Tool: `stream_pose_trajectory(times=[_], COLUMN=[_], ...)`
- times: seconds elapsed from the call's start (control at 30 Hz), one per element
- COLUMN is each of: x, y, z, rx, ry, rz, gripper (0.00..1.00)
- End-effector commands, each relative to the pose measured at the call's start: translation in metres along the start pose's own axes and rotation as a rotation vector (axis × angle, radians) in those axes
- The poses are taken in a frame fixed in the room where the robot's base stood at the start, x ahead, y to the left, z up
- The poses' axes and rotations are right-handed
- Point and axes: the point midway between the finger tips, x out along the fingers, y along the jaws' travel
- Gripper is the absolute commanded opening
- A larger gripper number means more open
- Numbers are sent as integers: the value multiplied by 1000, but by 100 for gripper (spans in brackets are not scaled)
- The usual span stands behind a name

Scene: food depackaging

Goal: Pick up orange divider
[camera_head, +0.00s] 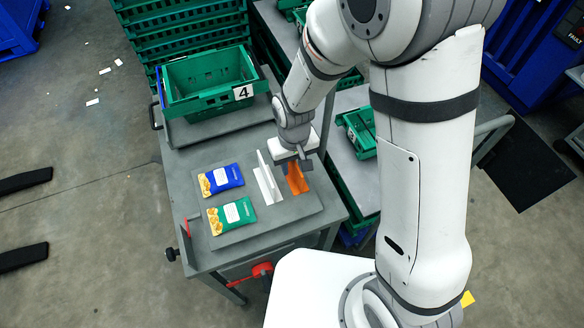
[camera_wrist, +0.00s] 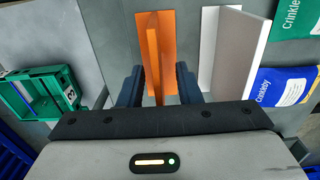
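The orange divider (camera_head: 297,179) lies on the grey work table, to the right of the white divider (camera_head: 267,178). In the wrist view the orange divider (camera_wrist: 168,50) has a flat base and an upright fin. My gripper (camera_head: 290,160) is above its far end in the head view. In the wrist view my gripper (camera_wrist: 158,78) has its two dark fingers apart, one on each side of the fin. The fingers do not visibly touch the fin. The white divider (camera_wrist: 222,55) stands just right of the right finger.
A blue snack bag (camera_head: 221,180) and a green snack bag (camera_head: 231,215) lie left of the white divider on the table (camera_head: 275,226). A green crate (camera_head: 207,82) marked 4 stands at the back. More green crates are stacked behind and at the right.

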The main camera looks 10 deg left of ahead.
Motion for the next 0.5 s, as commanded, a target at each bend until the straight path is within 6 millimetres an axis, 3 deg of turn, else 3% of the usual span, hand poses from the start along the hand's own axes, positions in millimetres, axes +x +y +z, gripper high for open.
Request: stream_pose_trajectory(times=[0.07, 0.4, 0.5], x=[0, 0, 0], y=[0, 0, 0], z=[0, 0, 0], rx=[0, 1, 1], ry=[0, 0, 0], rz=[0, 0, 0], gripper=[29, 1, 0])
